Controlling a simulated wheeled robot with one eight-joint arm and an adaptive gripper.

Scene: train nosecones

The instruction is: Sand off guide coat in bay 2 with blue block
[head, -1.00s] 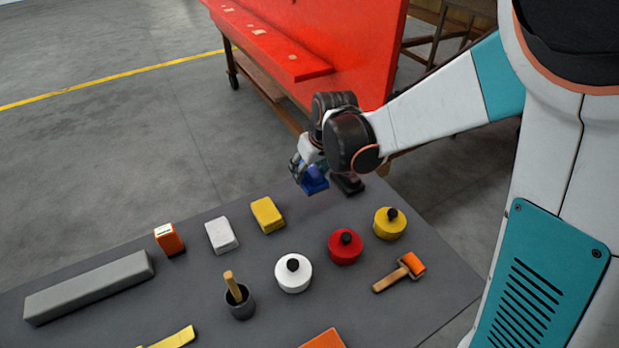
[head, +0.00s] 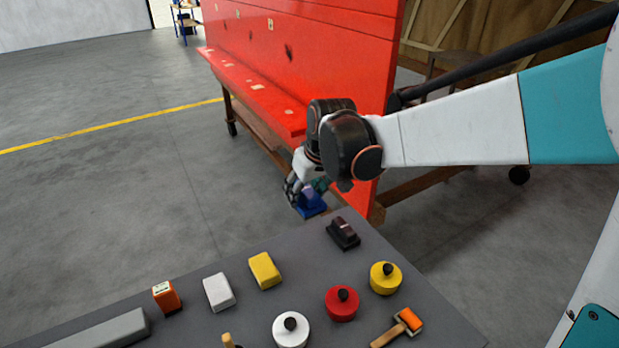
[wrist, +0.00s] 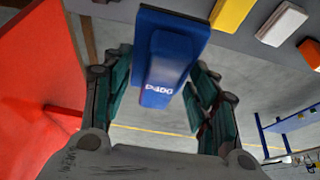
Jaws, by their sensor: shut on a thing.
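My gripper (head: 305,190) is shut on the blue block (head: 309,206) and holds it in the air just past the far edge of the grey table. In the wrist view the blue block (wrist: 166,66) sits between the two fingers, with pale lettering on its handle. The red panel (head: 300,60) on its wooden cart stands behind and above the gripper, apart from the block. Dark smudges (head: 289,52) and small pale tags (head: 270,24) show on its upright face. More pale patches lie on its ledge. I cannot tell which part is bay 2.
Open floor lies left.

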